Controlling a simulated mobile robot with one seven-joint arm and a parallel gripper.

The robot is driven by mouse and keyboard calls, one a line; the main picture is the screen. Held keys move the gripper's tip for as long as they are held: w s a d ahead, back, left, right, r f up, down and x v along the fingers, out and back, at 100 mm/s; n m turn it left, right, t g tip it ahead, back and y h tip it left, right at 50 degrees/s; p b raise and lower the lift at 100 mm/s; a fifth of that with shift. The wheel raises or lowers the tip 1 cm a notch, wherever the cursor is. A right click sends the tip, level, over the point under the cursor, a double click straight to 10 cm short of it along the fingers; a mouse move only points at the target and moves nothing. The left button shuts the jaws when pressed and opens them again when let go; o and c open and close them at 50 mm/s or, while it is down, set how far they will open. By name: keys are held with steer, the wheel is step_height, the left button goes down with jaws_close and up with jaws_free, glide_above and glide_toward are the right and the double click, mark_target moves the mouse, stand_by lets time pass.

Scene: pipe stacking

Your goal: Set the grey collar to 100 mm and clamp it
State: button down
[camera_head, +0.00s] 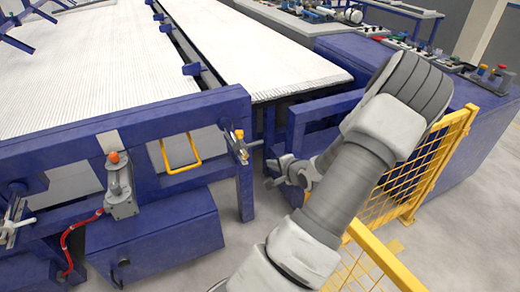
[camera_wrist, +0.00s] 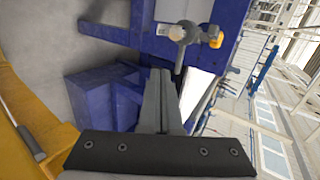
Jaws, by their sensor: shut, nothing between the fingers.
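A small grey fitting on a rod, which I take to be the grey collar (camera_head: 240,146), sits at the right end of the blue frame's front beam. It has an orange-yellow knob beside it. In the wrist view a grey collar-like piece (camera_wrist: 182,33) with a short stem shows just beyond the fingertips, with the orange knob (camera_wrist: 216,37) to its right. No scale reading is legible. My gripper (camera_head: 270,172) is to the right of and below the fitting, apart from it in the head view. In the wrist view my gripper (camera_wrist: 161,72) is shut and empty, its fingers pointing towards the collar.
A yellow mesh fence (camera_head: 425,170) stands close to the right of my arm. A grey cylinder with an orange top (camera_head: 121,187) and a yellow handle (camera_head: 181,154) are on the blue frame to the left. A control desk (camera_head: 470,100) is behind. Open floor lies in front.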

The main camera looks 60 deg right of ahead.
step_height(320, 180, up, 2)
steer(key=d+h, duration=0.1)
steer(key=d, duration=0.1)
steer(key=b, duration=0.3)
glide_toward(250, 145)
steer(key=w+d+f, duration=0.2)
steer(key=d+f, duration=0.2)
steer(key=shift+w+d+m, duration=0.35)
steer(key=shift+d+m, duration=0.05)
steer(key=shift+d, duration=0.2)
steer(key=w+d, duration=0.1)
steer(key=w, duration=0.1)
steer(key=w+d+p, duration=0.1)
steer(key=w+d, duration=0.1)
steer(key=shift+s, duration=0.1)
